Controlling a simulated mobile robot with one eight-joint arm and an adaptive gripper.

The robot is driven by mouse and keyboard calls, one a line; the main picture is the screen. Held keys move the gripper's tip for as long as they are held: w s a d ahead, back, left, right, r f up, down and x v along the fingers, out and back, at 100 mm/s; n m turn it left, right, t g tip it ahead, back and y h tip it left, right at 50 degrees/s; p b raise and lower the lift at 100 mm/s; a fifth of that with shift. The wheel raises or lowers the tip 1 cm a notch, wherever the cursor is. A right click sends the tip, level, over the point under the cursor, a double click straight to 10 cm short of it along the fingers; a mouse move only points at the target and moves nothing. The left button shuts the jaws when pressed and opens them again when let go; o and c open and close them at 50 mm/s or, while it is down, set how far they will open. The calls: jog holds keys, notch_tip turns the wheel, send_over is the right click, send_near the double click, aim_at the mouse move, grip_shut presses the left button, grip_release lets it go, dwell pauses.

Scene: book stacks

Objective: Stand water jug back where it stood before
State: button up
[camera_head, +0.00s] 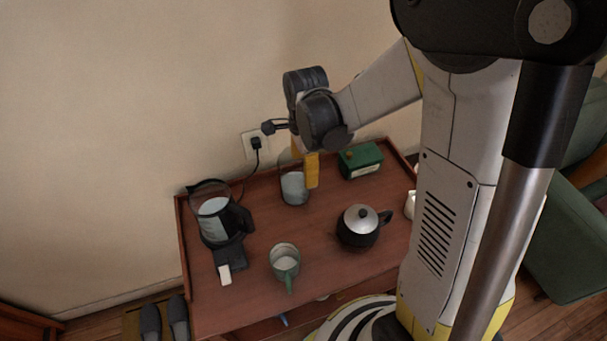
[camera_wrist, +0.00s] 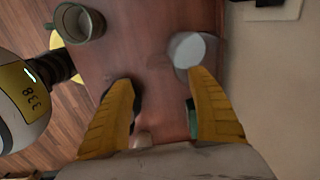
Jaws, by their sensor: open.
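My gripper (camera_head: 306,178) points down over the table (camera_head: 232,303), its yellow fingers apart and empty; it also shows in the wrist view (camera_wrist: 162,78). A pale grey cylindrical vessel (camera_head: 293,188) stands upright near the wall side, just beside the fingers; it also shows in the wrist view (camera_wrist: 188,48), close to the right fingertip. It may be the water jug, but I cannot tell for sure. A white vessel (camera_head: 409,206) at the right is mostly hidden behind my body. A finger overlaps part of the grey vessel.
A coffee maker (camera_head: 213,210) stands at the left. A green mug (camera_head: 285,261) is near the front, and a black kettle (camera_head: 357,232) with a silver lid is right of centre. The table has a raised rim.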

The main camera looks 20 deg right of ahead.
jog(key=s+r+n+t, duration=0.6)
jog(key=s+r+n, duration=0.6)
jog(key=r+n, duration=0.4)
jog(key=shift+s+r+n+t+p, duration=0.25)
jog(key=shift+s+n+t+p, duration=0.1)
jog(key=shift+n, duration=0.65)
jog(key=shift+d, duration=0.1)
